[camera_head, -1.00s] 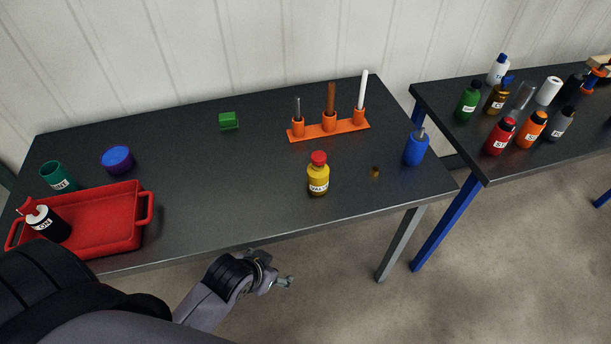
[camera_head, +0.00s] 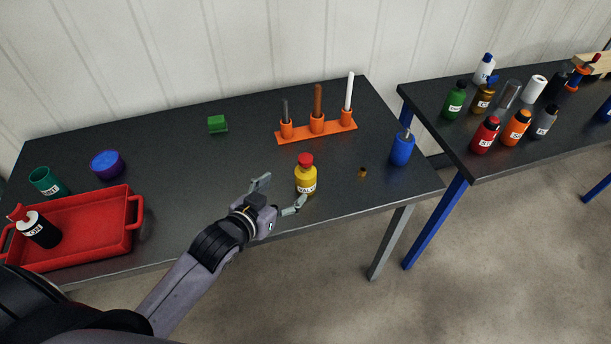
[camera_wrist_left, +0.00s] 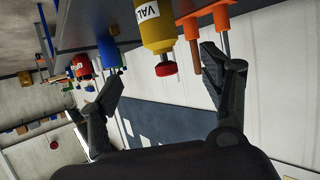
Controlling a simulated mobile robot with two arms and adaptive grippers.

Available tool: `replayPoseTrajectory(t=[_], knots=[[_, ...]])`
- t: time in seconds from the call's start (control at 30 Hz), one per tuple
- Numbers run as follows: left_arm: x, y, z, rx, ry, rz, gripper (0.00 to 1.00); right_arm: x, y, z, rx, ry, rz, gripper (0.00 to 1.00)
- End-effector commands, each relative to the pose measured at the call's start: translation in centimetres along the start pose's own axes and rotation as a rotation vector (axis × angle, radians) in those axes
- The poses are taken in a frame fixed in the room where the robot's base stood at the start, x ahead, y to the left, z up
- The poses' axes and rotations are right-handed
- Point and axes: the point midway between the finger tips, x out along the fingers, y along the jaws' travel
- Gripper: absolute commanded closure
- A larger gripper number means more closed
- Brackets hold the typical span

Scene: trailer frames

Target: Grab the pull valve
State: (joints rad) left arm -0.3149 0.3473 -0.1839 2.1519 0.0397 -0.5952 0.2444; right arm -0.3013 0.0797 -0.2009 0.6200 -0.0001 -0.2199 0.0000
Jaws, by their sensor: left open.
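The pull valve, a yellow bottle with a red top and a white "VALVE" label (camera_head: 305,178), stands upright near the front edge of the table. In the left wrist view the valve (camera_wrist_left: 155,28) shows at the top, ahead of the fingers, with its red cap between them in the picture. My left gripper (camera_head: 279,193) is open and empty, just left of the valve and apart from it. Its two spread fingers also show in the left wrist view (camera_wrist_left: 168,78). My right gripper is not in view.
An orange rack with rods (camera_head: 318,132) stands behind the valve. A blue bottle (camera_head: 402,150) and a small brown piece (camera_head: 362,172) are to its right. A red tray (camera_head: 110,238) lies left. A second table (camera_head: 560,148) holds several bottles.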

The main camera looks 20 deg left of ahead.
Motion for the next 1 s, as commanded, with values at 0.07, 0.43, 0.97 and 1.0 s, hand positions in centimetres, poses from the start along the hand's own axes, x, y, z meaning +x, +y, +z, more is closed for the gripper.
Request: replayPoseTrajectory(t=[0.07, 0.43, 0.97, 1.0], knots=[[1.9, 0.0, -0.4, -0.001, 0.003, -0.001, 0.29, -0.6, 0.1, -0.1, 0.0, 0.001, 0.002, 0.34], [7.0, 0.0, -0.1, 0.0, 0.0, -0.001, 0.29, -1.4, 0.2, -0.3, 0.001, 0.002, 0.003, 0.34], [12.2, 0.0, -0.2, 0.0, -0.002, 0.001, 0.29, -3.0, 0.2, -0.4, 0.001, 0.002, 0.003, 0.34], [12.2, 0.0, -0.2, 0.0, -0.002, 0.001, 0.29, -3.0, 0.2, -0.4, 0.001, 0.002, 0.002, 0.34]])
